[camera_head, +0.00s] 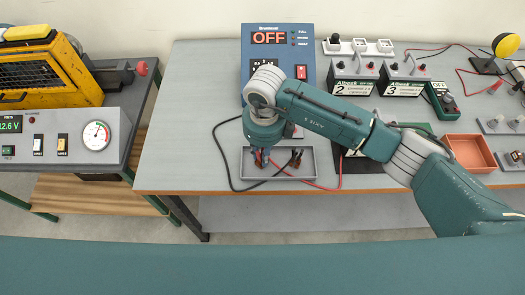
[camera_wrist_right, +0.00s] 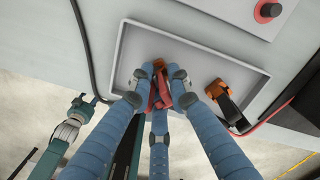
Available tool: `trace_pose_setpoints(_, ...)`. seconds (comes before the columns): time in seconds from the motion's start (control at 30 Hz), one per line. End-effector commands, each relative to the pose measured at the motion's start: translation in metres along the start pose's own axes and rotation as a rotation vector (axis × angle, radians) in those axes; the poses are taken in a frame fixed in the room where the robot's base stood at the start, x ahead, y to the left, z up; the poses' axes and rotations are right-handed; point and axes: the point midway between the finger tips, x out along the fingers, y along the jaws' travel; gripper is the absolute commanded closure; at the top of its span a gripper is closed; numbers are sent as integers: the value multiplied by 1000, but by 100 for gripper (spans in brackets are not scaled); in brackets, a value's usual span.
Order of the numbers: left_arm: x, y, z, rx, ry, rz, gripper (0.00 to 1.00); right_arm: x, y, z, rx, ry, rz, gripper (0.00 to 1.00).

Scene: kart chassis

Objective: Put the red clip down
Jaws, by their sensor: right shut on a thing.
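The red clip (camera_wrist_right: 160,92) is between the blue fingers of my right gripper (camera_wrist_right: 158,90), which is shut on it. In the head view my right gripper (camera_head: 260,155) points down over the left part of a shallow grey tray (camera_head: 312,168). The fingers hide much of the clip; I cannot tell whether it touches the tray floor. A black clip with orange parts (camera_wrist_right: 228,105) lies in the tray to the right, apart from the fingers; it also shows in the head view (camera_head: 295,159). My left gripper cannot be made out.
A power unit reading OFF (camera_head: 270,38) stands behind the tray. Black and red leads (camera_head: 222,150) run around the tray near the bench's front edge. Battery boxes (camera_head: 350,75) and an orange tray (camera_head: 470,152) are to the right. The bench (camera_head: 190,110) is clear at left.

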Motion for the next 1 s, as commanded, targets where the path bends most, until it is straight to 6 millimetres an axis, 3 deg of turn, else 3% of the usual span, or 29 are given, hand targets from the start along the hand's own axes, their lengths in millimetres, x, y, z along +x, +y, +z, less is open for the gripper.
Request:
trace_pose_setpoints(0.33,5,0,0,0,0,0,52,4,0,1,-1,-2,-1,100)
trace_pose_setpoints(0.37,4,0,0,0,0,0,52,3,0,1,-1,-2,-1,79)
trace_pose_setpoints(0.43,4,0,0,0,0,0,52,3,0,0,-1,-1,-1,65)
trace_pose_setpoints(0.87,4,0,0,0,0,0,52,-5,-1,1,-1,-4,-2,64)
trace_pose_setpoints(1.0,15,0,1,0,0,0,52,-28,-1,2,-4,-7,-3,64)
